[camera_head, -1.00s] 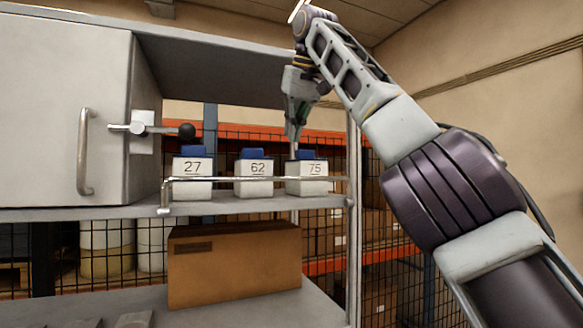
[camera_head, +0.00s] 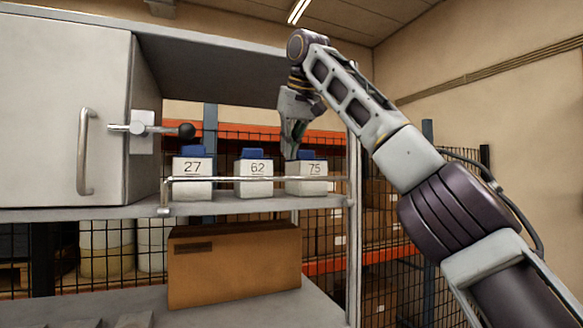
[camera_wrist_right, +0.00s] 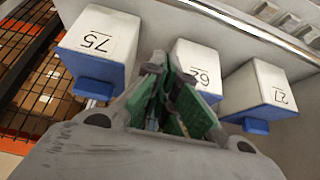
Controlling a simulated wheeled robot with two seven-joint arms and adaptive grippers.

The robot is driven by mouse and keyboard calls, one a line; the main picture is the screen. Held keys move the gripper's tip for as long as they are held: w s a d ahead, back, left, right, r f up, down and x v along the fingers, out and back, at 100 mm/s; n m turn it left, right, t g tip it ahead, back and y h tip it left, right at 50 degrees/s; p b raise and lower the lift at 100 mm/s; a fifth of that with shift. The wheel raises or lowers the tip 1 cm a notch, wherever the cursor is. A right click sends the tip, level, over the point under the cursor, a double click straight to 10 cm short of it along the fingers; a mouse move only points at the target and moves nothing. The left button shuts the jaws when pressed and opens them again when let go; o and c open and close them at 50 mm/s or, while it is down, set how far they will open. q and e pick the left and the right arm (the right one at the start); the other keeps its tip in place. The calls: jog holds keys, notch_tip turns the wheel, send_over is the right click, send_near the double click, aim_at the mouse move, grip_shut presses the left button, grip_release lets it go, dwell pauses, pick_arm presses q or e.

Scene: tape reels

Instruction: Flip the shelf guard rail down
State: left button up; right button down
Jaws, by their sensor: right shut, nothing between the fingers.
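The guard rail (camera_head: 255,179) is a thin metal bar along the front edge of the shelf, raised in front of the white boxes' lower parts. In the right wrist view a pale bar, likely this rail (camera_wrist_right: 255,33), crosses the top right. My right gripper (camera_head: 290,152) is shut and empty, pointing down beside the top of the box marked 75, above and behind the rail. Its green-padded fingers (camera_wrist_right: 172,85) show over the gap between boxes 75 and 62 in the wrist view. I cannot tell whether it touches a box. My left gripper is out of view.
White boxes with blue parts, marked 27 (camera_head: 192,167), 62 (camera_head: 254,168) and 75 (camera_head: 307,170), stand in a row on the shelf. A grey cabinet (camera_head: 60,110) with a handle is at left. A cardboard box (camera_head: 235,265) sits below. A shelf post (camera_head: 354,230) stands at right.

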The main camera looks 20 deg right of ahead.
jog(key=x, duration=0.5)
jog(key=shift+s+d+f, duration=0.1)
jog(key=shift+s+f, duration=0.05)
jog(key=shift+s, duration=0.85)
jog(key=shift+s+f, duration=0.15)
jog(key=shift+s, duration=0.9)
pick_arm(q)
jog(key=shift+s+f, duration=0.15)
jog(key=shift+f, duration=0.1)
pick_arm(e)
jog(key=shift+f, duration=0.1)
jog(key=shift+t+b, duration=0.3)
jog(key=shift+b, duration=0.15)
jog(key=shift+s, duration=0.25)
pick_arm(q)
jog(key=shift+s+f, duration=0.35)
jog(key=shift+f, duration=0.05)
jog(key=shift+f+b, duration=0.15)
jog(key=shift+b, duration=0.25)
pick_arm(e)
jog(key=shift+w+t, duration=0.1)
jog(key=shift+t, duration=0.2)
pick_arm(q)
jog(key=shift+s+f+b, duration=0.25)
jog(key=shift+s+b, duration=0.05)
pick_arm(e)
jog(key=shift+s+t, duration=0.25)
jog(key=shift+t, duration=0.05)
